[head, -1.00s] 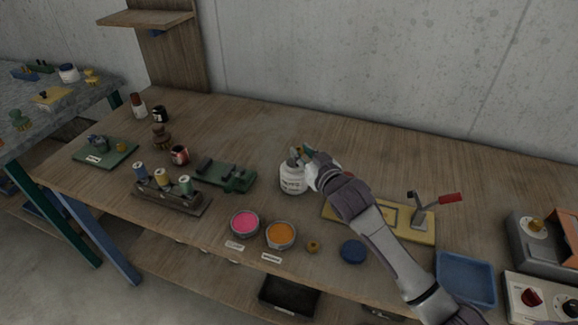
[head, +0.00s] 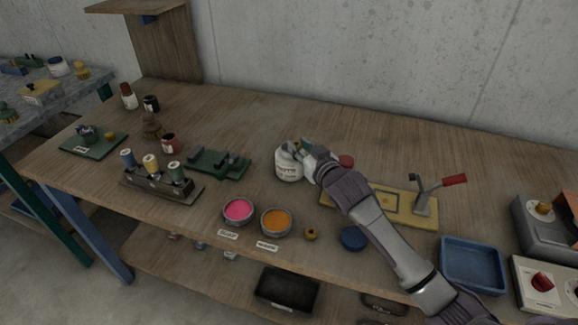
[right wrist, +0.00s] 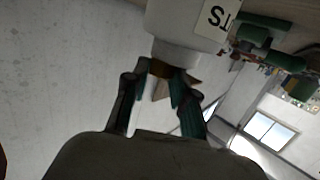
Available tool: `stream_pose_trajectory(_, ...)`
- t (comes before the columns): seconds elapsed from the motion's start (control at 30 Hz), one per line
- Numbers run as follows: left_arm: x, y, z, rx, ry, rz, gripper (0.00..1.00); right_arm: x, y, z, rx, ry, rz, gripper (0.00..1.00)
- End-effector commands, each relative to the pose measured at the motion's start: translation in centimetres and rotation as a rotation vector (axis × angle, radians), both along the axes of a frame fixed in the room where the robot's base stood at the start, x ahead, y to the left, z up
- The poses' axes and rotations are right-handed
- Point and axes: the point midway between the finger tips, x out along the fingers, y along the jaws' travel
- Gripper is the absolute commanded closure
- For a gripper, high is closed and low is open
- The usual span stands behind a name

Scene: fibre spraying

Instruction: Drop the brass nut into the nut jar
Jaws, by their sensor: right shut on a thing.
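The nut jar (head: 288,165) is a white, labelled jar standing open on the wooden bench, just right of a green fixture. My right gripper (head: 301,147) is at its mouth, with teal fingertips over the rim. In the right wrist view the jar (right wrist: 185,35) hangs in from the top, its label partly cut off. There the gripper (right wrist: 158,85) is shut on a small brown-gold piece (right wrist: 160,68), which looks like the brass nut. It is close to the jar's rim and partly hidden; whether it touches the rim I cannot tell. My left gripper is not in view.
A yellow board with a red-handled clamp (head: 425,205) lies right of the jar. In front are pink (head: 238,211) and orange (head: 276,222) bowls, a small brass-coloured ring (head: 311,234) and a blue disc (head: 353,238). A blue tray (head: 473,265) lies at right.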

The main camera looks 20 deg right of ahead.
Motion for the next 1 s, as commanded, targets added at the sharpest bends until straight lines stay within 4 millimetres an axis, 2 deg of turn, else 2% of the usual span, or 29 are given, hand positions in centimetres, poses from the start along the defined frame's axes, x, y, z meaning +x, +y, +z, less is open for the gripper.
stream_pose_trajectory(0.1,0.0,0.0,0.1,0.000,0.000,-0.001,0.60,0.0,0.0,0.0,0.000,0.001,0.000,1.00)
stream_pose_trajectory(0.13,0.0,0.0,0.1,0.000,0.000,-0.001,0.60,0.0,0.0,0.0,0.000,0.001,0.000,0.69)
stream_pose_trajectory(0.27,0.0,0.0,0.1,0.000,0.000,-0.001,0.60,0.0,0.0,0.0,0.000,0.001,0.000,0.47)
stream_pose_trajectory(0.3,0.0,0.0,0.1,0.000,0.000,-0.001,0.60,0.0,0.0,0.0,0.000,0.001,0.000,0.45)
stream_pose_trajectory(0.67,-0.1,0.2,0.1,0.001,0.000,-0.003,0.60,-0.5,-0.1,0.1,0.000,0.001,0.000,0.45)
stream_pose_trajectory(0.77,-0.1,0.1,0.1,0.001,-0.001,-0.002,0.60,-1.8,-0.4,0.2,0.000,0.002,0.000,0.45)
stream_pose_trajectory(1.0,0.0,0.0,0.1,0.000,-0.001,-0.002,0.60,-6.8,-1.3,0.9,-0.002,0.003,0.000,0.45)
